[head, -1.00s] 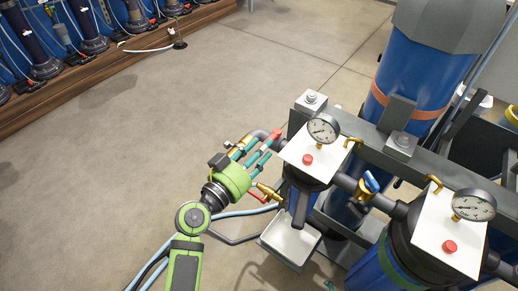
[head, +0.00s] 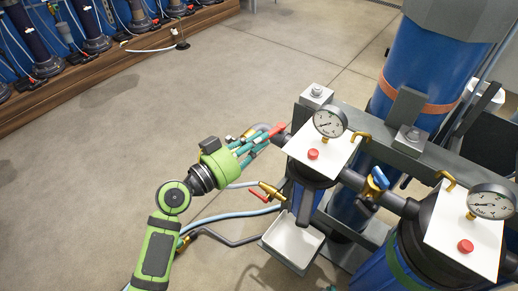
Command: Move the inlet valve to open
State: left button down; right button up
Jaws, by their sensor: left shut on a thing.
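The inlet valve (head: 247,133) is a brass fitting on a dark pipe at the left of the first filter housing. It is mostly covered by my left gripper (head: 262,138), whose green body is to its lower left. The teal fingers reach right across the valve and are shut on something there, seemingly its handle. A red piece (head: 279,128) shows at the finger ends; I cannot tell whether it belongs to the handle or the fingers. The handle's angle is hidden. My right gripper is not in view.
A red-handled brass drain valve (head: 268,191) sits just below, above a white tray (head: 292,243). A blue-handled valve (head: 378,178) joins the two housings. A pressure gauge (head: 329,122) stands close right of the gripper. Hoses run below; the floor at left is clear.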

pick_arm(q)
jog(key=g+b, duration=0.1)
jog(key=b, duration=0.1)
jog(key=m+g+h+b, duration=0.1)
jog(key=w+m+g+h+b, duration=0.1)
jog(key=b, duration=0.1)
jog(key=shift+a+f+b, duration=0.1)
jog(key=shift+a+b, duration=0.2)
jog(key=shift+b, duration=0.05)
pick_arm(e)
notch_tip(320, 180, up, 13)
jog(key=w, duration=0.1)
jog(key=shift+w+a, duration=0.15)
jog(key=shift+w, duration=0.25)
pick_arm(q)
jog(key=c, duration=1.2)
grip_release()
jog(key=shift+c, duration=0.2)
jog(key=shift+a, duration=0.1)
jog(key=v, duration=1.2)
